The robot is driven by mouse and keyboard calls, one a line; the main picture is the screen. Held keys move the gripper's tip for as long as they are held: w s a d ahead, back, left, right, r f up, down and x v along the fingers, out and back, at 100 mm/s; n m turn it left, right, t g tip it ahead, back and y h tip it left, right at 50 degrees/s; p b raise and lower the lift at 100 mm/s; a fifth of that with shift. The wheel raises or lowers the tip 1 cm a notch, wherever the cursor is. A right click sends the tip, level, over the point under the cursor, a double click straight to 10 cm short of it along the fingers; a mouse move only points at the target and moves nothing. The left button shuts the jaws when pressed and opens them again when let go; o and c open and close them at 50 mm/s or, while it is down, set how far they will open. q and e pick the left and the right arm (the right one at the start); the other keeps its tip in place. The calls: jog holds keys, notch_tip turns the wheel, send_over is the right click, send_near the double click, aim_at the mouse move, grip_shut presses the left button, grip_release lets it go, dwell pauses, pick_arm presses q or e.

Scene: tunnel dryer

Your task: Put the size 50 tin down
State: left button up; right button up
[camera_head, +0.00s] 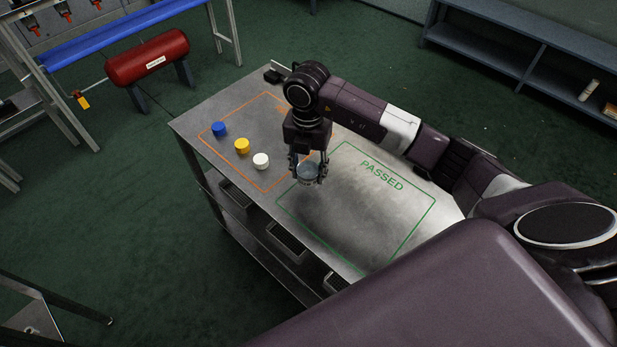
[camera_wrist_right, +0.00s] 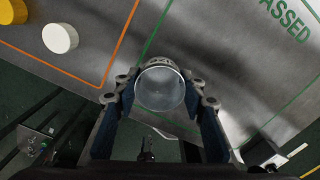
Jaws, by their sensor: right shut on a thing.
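My right gripper (camera_head: 308,172) is shut on a small round grey tin (camera_head: 308,173), near the left edge of the green PASSED outline (camera_head: 398,249). The tin also shows between the fingers in the right wrist view (camera_wrist_right: 160,88). No size mark on it is legible. I cannot tell whether it touches the table (camera_head: 335,215). Blue (camera_head: 219,130), yellow (camera_head: 241,146) and white (camera_head: 261,160) round pieces stand inside the orange outline (camera_head: 214,144). The white one also shows in the right wrist view (camera_wrist_right: 60,38). My left gripper is not in view.
The PASSED area is bare apart from shadow. A small dark object (camera_head: 273,76) lies at the table's far corner. Bins (camera_head: 287,242) sit under the table's near edge. A red tank (camera_head: 147,58) and a blue conveyor (camera_head: 110,38) stand at the back left.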

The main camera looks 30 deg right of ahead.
aim_at(309, 180)
notch_tip(309, 180, down, 4)
jog(key=shift+r, duration=0.25)
jog(key=shift+f, duration=0.2)
jog(key=o, duration=1.2)
jog(key=shift+c, duration=0.2)
jog(key=shift+r, duration=0.1)
